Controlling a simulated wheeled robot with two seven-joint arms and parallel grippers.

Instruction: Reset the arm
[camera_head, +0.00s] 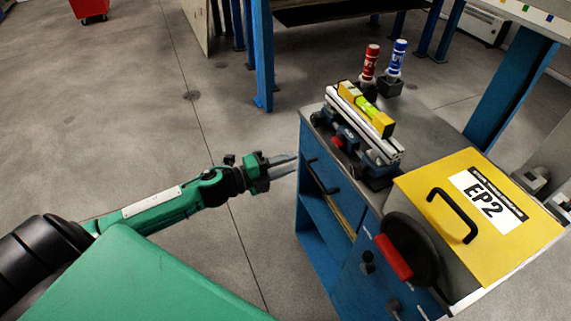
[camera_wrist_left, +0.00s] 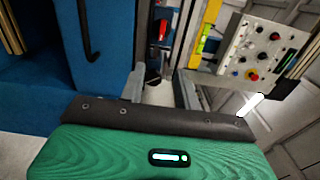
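My left arm (camera_head: 165,207), green with black joints, reaches in from the left in the head view. Its gripper (camera_head: 284,166) is in the air beside the left side of the blue cabinet, apart from it. In the left wrist view the two grey fingers of this gripper (camera_wrist_left: 160,90) stand apart with nothing between them, so it is open and empty. My right arm and gripper are not in view.
A red bin (camera_head: 90,8) stands far off. The floor left of the cabinet is clear.

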